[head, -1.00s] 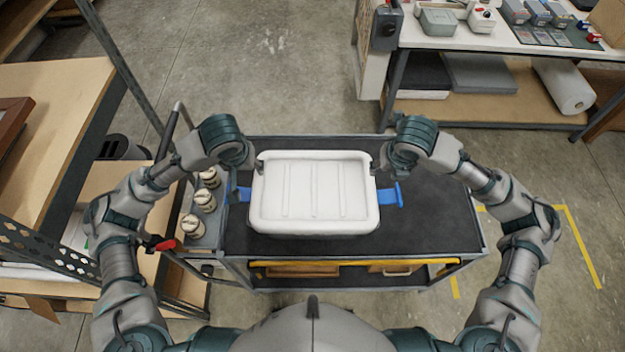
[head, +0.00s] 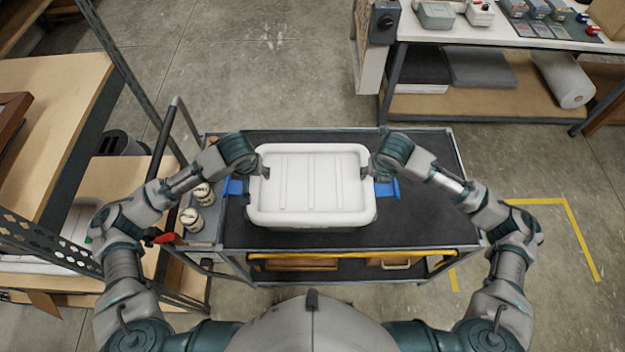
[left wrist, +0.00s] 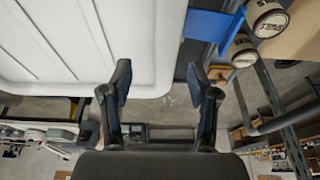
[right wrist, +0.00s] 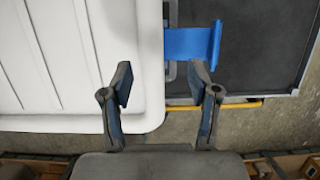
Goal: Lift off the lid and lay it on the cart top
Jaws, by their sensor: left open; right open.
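The white ribbed lid (head: 310,190) sits on a box on the dark cart top (head: 420,225); the lid hides most of the box. Blue straps or latches (head: 235,187) stick out at the left and right sides. My left gripper (head: 262,172) is open at the lid's left edge, and my right gripper (head: 367,172) is open at its right edge. The lid also fills the upper left of the left wrist view (left wrist: 80,45) and of the right wrist view (right wrist: 85,60). In both wrist views the fingers are apart, with the lid's edge between or just beyond them.
Several lidded jars (head: 192,219) stand on the cart's left side tray, near the cart's push handle (head: 165,140). A shelf (head: 45,140) stands close on the left. A workbench (head: 480,32) is at the back right.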

